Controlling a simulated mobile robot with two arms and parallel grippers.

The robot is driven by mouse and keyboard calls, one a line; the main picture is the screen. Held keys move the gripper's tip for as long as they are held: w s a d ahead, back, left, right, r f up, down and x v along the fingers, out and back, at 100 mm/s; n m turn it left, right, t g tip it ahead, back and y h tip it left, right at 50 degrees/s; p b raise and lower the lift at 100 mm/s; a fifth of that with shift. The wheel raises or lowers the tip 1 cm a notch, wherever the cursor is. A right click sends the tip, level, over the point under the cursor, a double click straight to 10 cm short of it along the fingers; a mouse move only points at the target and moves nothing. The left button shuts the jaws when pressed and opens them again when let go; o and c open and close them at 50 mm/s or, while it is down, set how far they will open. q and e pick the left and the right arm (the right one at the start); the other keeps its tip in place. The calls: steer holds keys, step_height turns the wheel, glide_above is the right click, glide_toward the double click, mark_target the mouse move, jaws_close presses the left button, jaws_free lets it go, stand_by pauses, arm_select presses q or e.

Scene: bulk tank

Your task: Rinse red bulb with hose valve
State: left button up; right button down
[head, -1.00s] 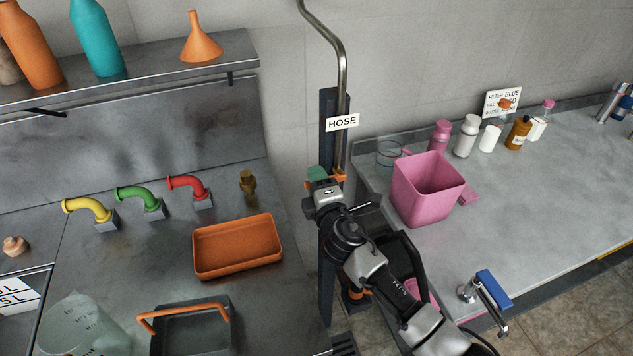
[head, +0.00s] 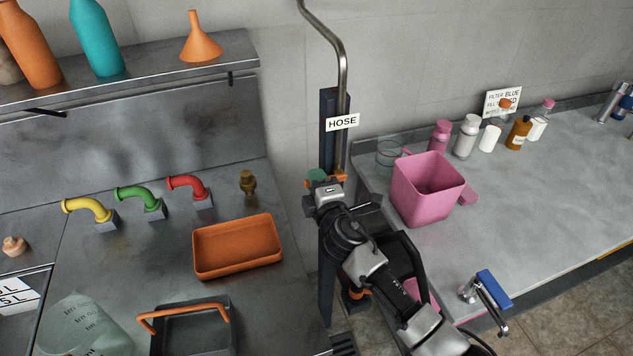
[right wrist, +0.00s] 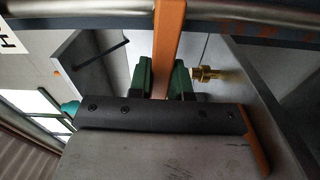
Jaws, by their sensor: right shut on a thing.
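The hose valve (head: 340,179) is on the dark post with the HOSE sign (head: 342,122), where a bent metal pipe comes down. My right gripper (head: 318,178) is at this valve. In the right wrist view its green fingers (right wrist: 162,80) are shut on the orange valve lever (right wrist: 170,40), with a metal pipe running across above. A brass fitting (right wrist: 205,74) shows beside the fingers. I cannot make out a red bulb in these views. My left gripper is not in view.
Red, green and yellow elbow pipes (head: 188,187) and an orange tray (head: 238,262) are on the left counter. A pink bin (head: 425,205) and several bottles (head: 466,136) stand on the right counter. A shelf (head: 150,75) hangs at upper left.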

steer(key=r+m, duration=0.1)
steer(key=m, duration=0.2)
steer(key=shift+d+r+m, duration=0.15)
steer(key=shift+r+m, duration=0.15)
steer(key=shift+r, duration=0.1)
steer(key=shift+w+d+r+m+p, duration=0.1)
steer(key=shift+d+r+m+p, duration=0.25)
steer(key=shift+m, duration=0.6)
steer(key=shift+w+d+r+m+p, duration=0.15)
steer(key=shift+r+m+p, duration=0.3)
steer(key=shift+m, duration=0.5)
steer(key=c, duration=1)
jaws_free()
steer(key=shift+c, duration=0.2)
steer(key=shift+s, duration=0.1)
steer(key=b+v, duration=0.1)
steer(key=v, duration=0.9)
steer(key=shift+s+d+b, duration=0.15)
steer(key=shift+s+b, duration=0.25)
